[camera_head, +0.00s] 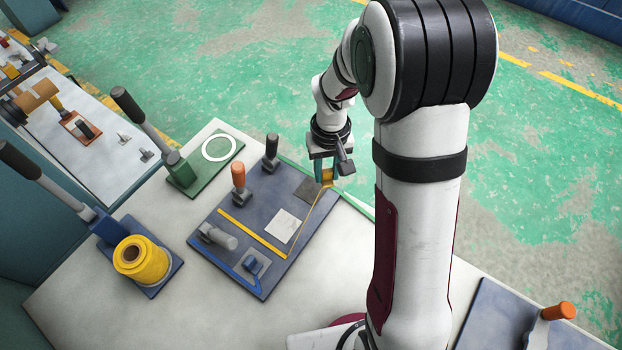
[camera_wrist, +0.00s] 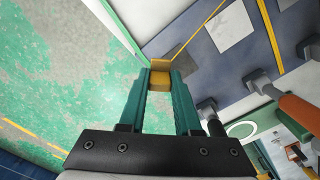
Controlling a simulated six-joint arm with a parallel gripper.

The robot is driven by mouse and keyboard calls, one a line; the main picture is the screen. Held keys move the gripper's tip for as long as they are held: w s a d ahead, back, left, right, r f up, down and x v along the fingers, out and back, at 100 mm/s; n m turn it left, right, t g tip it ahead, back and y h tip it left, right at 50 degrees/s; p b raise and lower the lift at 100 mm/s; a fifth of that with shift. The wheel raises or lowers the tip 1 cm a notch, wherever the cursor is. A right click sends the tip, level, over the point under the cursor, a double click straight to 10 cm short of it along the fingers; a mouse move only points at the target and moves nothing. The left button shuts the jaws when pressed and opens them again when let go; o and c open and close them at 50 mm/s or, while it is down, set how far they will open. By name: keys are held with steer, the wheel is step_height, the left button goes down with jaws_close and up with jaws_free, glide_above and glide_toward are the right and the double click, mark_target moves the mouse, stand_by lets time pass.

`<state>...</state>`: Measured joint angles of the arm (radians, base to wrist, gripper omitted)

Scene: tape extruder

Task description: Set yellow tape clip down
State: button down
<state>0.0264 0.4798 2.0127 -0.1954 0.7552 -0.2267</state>
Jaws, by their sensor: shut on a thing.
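The yellow tape clip (camera_wrist: 160,79) is a small yellow block between the green fingertips of my gripper (camera_wrist: 160,84) in the wrist view. My gripper (camera_head: 325,172) is shut on it at the far right corner of the blue board (camera_head: 265,273) in the head view. The clip (camera_head: 327,176) shows there as a small yellow patch. A thin yellow tape strip (camera_head: 306,224) runs from the clip along the board to a bend near its right edge. I cannot tell whether the clip touches the board.
The board holds a light square (camera_head: 283,226), a dark square (camera_head: 309,188), an orange-handled tool (camera_head: 239,178) and a black-handled one (camera_head: 271,150). A yellow tape roll (camera_head: 140,260) stands at the left. A green plate with a white ring (camera_head: 219,148) lies behind. Bare white table (camera_head: 185,318) is in front.

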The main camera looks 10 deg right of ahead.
mark_target(311, 190)
steer(key=a, duration=0.1)
steer(key=w+a+f, duration=0.1)
steer(key=f, duration=0.1)
steer(key=shift+w+a, duration=0.25)
steer(key=shift+a, duration=0.15)
step_height(311, 190, down, 4)
steer(key=shift+w+a+f, duration=0.1)
steer(key=shift+f, duration=0.1)
steer(key=c, duration=0.6)
jaws_free()
